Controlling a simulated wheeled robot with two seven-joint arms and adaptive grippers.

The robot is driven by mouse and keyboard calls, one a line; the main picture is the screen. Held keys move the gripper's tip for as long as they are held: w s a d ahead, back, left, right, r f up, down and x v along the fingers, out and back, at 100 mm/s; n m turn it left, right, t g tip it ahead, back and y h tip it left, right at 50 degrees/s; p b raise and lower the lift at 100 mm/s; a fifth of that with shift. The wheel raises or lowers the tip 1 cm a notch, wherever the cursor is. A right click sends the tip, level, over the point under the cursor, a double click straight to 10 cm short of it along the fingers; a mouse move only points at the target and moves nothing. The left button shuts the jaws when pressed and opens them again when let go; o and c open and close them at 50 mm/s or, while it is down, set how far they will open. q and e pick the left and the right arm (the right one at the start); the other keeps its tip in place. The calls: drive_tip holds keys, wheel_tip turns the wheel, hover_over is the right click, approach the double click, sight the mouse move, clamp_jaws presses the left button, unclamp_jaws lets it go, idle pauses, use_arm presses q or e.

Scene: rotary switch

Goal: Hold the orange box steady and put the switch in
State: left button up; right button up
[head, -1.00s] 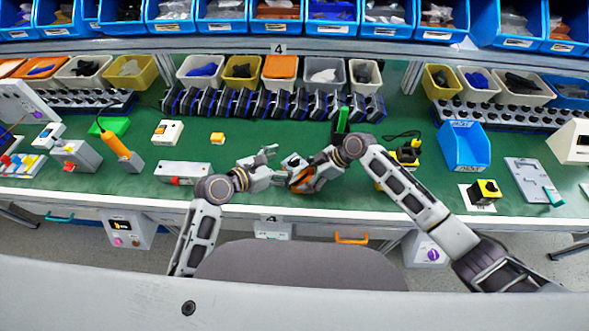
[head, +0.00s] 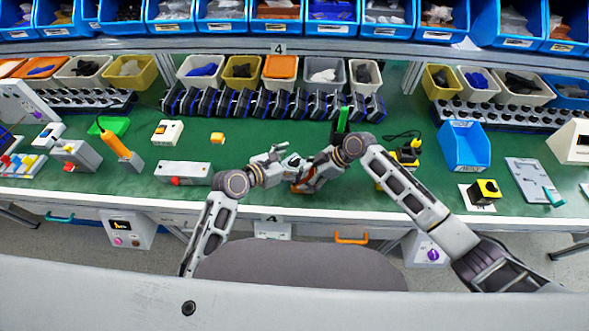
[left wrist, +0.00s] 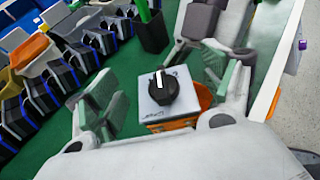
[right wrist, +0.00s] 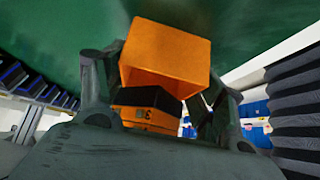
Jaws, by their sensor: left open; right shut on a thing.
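The switch (left wrist: 158,88) has a black knob with a white mark on a grey square plate. In the left wrist view it sits over the orange box (left wrist: 172,125); how deep it sits I cannot tell. My left gripper (head: 284,153) is open, with one finger on each side of the switch, apart from it. My right gripper (head: 312,178) is shut on the orange box, just above the table's front part. In the right wrist view the orange box (right wrist: 165,50) lies between the fingers, with a black and orange part (right wrist: 145,108) below it in the picture.
A grey box with a red button (head: 183,172) lies to the left on the green table. A small yellow block (head: 217,138) stands behind it. A blue bin (head: 463,147) and a yellow-black block (head: 484,191) are to the right. Black devices line the back.

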use_arm(q)
drive_tip(key=shift+w+d+f, duration=0.1)
drive_tip(key=shift+w+d, duration=0.05)
drive_tip(key=shift+d, duration=0.05)
idle(0.4)
drive_tip(key=c, duration=1.7)
drive_tip(key=shift+r, duration=5.05)
